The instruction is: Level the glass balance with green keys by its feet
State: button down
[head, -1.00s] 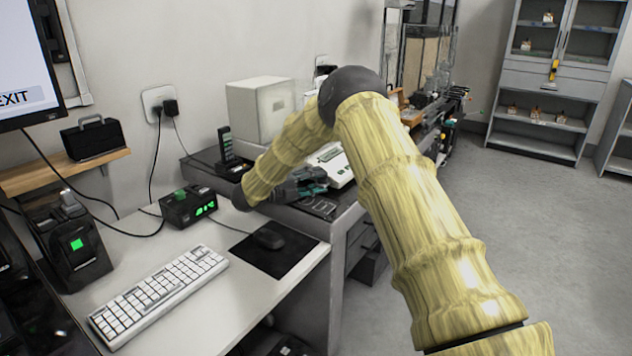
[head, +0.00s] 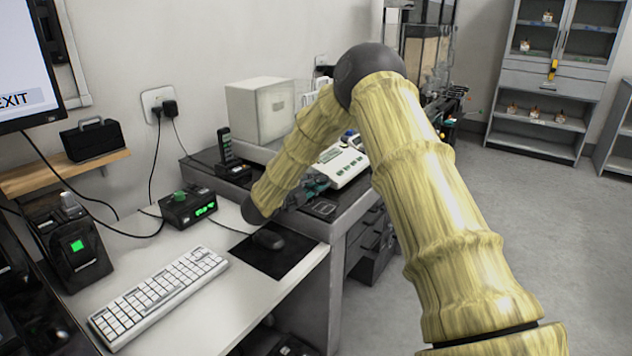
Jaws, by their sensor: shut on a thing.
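The balance with green keys (head: 343,172) stands on the dark-topped table, a white low body with a row of green keys on its front slope. Its glass case and the rear of its body are mostly behind my yellow arm. My gripper (head: 313,182) is at the left front corner of the balance, low by its base. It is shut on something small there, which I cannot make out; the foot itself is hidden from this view. The fingertips are partly hidden by my wrist.
A white box-shaped instrument (head: 260,112) and a cordless phone (head: 226,152) stand behind. In front, a desk holds a keyboard (head: 160,294), a black mouse pad (head: 283,264) with a mouse, and a black box with green digits (head: 188,208). Floor at right is clear.

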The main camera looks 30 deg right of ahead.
jog(key=shift+s+d+f+n+t+y, duration=0.1)
jog(key=shift+s+n+t+y, duration=0.15)
jog(key=shift+n+t+y, duration=0.7)
jog(key=shift+s+n+t+y, duration=0.25)
jog(key=shift+n+t, duration=0.9)
jog(key=shift+t, duration=1)
jog(key=c, duration=1.3)
grip_release()
jog(key=shift+w, duration=0.1)
jog(key=shift+c, duration=0.2)
jog(key=v, duration=1.2)
